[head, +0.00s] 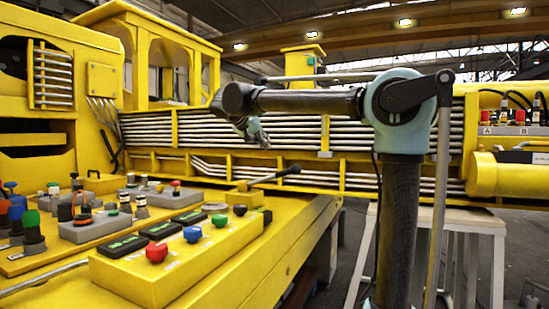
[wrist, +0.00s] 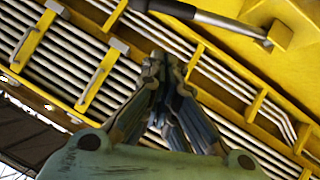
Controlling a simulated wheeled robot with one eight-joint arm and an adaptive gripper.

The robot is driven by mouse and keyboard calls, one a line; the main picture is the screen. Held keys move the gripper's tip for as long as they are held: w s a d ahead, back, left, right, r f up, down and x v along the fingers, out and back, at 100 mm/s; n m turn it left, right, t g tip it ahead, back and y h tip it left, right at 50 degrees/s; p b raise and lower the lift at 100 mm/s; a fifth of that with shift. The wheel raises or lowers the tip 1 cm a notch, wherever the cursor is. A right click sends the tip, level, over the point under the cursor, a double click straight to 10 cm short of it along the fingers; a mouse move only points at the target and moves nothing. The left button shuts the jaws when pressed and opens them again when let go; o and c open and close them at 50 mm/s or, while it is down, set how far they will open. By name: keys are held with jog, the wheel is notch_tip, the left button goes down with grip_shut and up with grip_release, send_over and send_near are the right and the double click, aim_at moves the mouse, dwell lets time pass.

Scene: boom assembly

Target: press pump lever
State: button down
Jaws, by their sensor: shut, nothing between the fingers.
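The pump lever (head: 272,178) is a grey rod with a black grip. It rises at a slant to the right from a small yellow block (head: 243,198) on the yellow bench. The lever also shows along the top edge of the wrist view (wrist: 230,22), its black grip partly cut off. My gripper (head: 262,142) hangs above the lever in the head view, up and left of the black grip. In the wrist view my gripper (wrist: 164,68) has its fingertips together and empty, and a gap shows between them and the lever.
A yellow control box (head: 185,262) with coloured knobs and black displays lies left of the lever. Grey valve units (head: 92,226) stand farther left. Rows of pipes (head: 290,130) in a yellow frame run behind. A light-topped table (head: 460,218) stands right.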

send_over(272, 176)
jog(key=s+d, duration=0.2)
jog(key=d, duration=0.1)
notch_tip(272, 176, down, 5)
jog(key=f, duration=0.2)
jog(key=d+f, duration=0.1)
jog(key=shift+f, duration=0.35)
